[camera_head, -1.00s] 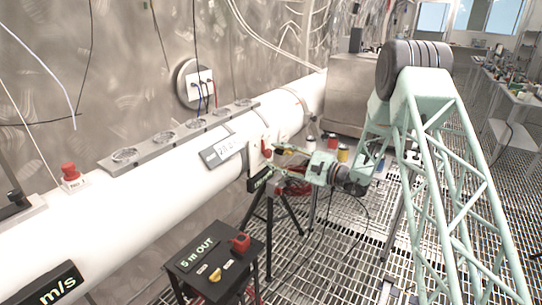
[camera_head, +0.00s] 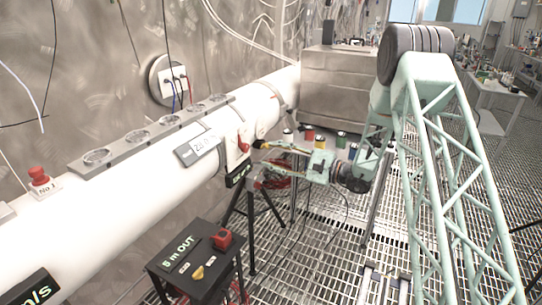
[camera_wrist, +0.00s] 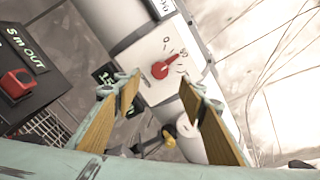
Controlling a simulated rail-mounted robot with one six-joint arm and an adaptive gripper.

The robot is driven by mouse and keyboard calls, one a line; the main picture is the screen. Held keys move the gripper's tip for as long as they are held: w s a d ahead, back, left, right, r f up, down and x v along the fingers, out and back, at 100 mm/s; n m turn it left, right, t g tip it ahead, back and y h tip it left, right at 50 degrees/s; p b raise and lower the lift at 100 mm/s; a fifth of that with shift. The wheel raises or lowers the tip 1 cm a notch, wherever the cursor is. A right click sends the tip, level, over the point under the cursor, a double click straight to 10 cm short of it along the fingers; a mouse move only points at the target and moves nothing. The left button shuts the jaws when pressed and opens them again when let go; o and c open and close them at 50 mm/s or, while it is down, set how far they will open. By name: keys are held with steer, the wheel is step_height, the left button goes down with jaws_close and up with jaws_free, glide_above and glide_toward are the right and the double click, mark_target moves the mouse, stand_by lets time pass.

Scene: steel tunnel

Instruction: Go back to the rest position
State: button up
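My gripper (camera_wrist: 160,95) is open and empty in the wrist view, its two fingers with tan pads spread apart. A red rotary knob (camera_wrist: 160,69) on a white panel shows between and beyond the fingertips, apart from them. In the head view, my gripper (camera_head: 259,146) is at the end of my pale green lattice arm, just right of the red knob (camera_head: 243,144) on the side of the white pipe (camera_head: 150,180). The exact gap to the knob is hard to tell there.
A black stand (camera_head: 195,262) with a red button and the label "5 m OUT" is in front of the pipe. A steel box (camera_head: 345,85) is behind, with several coloured containers nearby. Another red button (camera_head: 39,175) sits on the pipe. The grated floor (camera_head: 320,250) at right is partly open.

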steer(key=s+a+r+n+g, duration=0.2)
steer(key=s+a+r+g, duration=0.1)
steer(key=s+r, duration=0.35)
steer(key=s+a+r+n+g, duration=0.3)
steer(key=s+r, duration=0.2)
steer(key=s, duration=0.3)
steer(key=s+r+n+g+h, duration=0.2)
steer(key=s+r, duration=0.2)
steer(key=s, duration=0.5)
steer(key=s+r+n+g+h, duration=0.1)
steer(key=s+r+h, duration=0.15)
steer(key=s, duration=0.65)
steer(key=s+d+r+n+h, duration=0.2)
steer(key=s+d, duration=0.2)
steer(key=s, duration=0.5)
steer(key=s+d+r+n+h, duration=0.1)
steer(key=s+d+h, duration=0.25)
steer(key=s, duration=0.55)
steer(key=s+d+r+n+t+h, duration=0.1)
steer(key=s+d+t+h, duration=0.3)
steer(key=s+d, duration=1.1)
steer(key=shift+d+n+h, duration=0.75)
steer(key=shift+n+h, duration=0.15)
steer(key=shift+s+r, duration=0.1)
stand_by(0.5)
